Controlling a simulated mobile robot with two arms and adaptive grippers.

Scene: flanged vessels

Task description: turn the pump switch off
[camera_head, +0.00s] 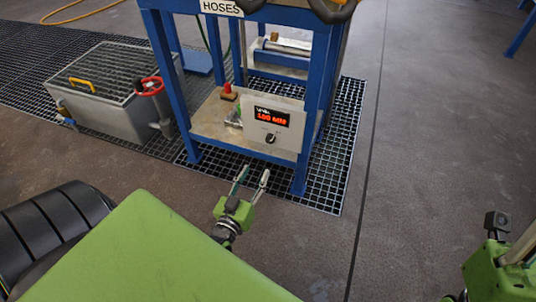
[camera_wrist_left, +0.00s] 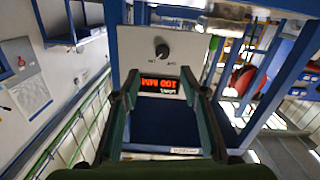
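The pump switch is a black round knob (camera_head: 270,138) low on a white control box (camera_head: 286,140). The box has a red lit display (camera_head: 272,117) and stands on the lower shelf of a blue frame. My left gripper (camera_head: 255,171) is open and empty, in front of and below the box, apart from the knob. In the left wrist view the box is upside down, and the knob (camera_wrist_left: 162,51) shows beyond the open fingers (camera_wrist_left: 160,76), with the display between them. The right arm shows at the lower right; its gripper is not visible.
The blue frame's legs (camera_head: 302,165) stand either side of the box. A red-topped part (camera_head: 228,92) is on the shelf left of it. A grey tank (camera_head: 110,100) with a red handwheel (camera_head: 149,87) stands at left. The floor at right is clear.

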